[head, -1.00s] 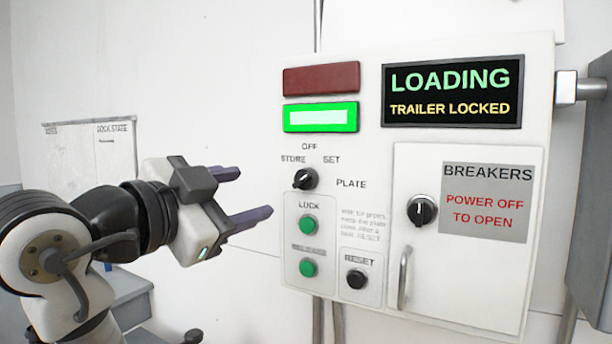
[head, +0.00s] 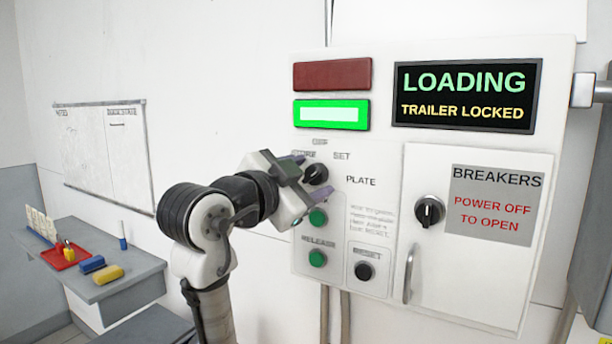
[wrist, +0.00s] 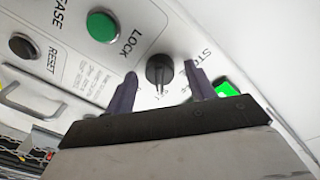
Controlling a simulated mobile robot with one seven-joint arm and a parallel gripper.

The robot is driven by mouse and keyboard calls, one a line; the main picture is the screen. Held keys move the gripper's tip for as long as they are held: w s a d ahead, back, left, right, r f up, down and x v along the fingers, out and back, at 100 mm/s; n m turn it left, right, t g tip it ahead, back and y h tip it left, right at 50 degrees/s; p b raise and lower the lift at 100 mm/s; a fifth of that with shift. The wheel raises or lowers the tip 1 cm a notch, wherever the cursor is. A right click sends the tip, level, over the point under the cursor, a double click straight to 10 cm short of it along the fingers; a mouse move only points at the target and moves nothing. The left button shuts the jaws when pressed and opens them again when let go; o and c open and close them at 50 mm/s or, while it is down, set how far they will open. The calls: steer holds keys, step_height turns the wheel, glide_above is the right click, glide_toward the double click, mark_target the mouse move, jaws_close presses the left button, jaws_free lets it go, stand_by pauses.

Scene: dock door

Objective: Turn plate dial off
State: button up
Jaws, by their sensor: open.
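The plate dial (head: 316,173) is a black round knob with a light pointer line, on the white control panel (head: 385,250) below the lit green light. Labels OFF, STORE, SET and PLATE stand around it. In the head view my gripper (head: 301,188) is at the dial and partly hides it and the labels. In the wrist view the dial (wrist: 159,69) shows between the two dark fingers of my gripper (wrist: 160,92), which are apart, one on each side. The dial looks clear of both fingers, but I cannot tell the depth.
The green LOCK button (head: 318,217), RELEASE button (head: 317,258) and black RESET button (head: 364,271) sit below the dial. The breaker door (head: 470,275) with its knob (head: 429,211) and handle (head: 408,273) is to the right. A grey desk (head: 130,280) stands at the left.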

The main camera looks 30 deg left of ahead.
steer(key=shift+c, duration=0.4)
steer(key=c, duration=0.9)
steer(key=shift+n, duration=0.3)
steer(key=n+b, duration=0.1)
steer(key=n, duration=0.3)
steer(key=shift+f+n, duration=0.1)
steer(key=shift+n, duration=0.2)
steer(key=shift+n+t+b, duration=0.3)
steer(key=shift+n, duration=2.1)
steer(key=o, duration=1)
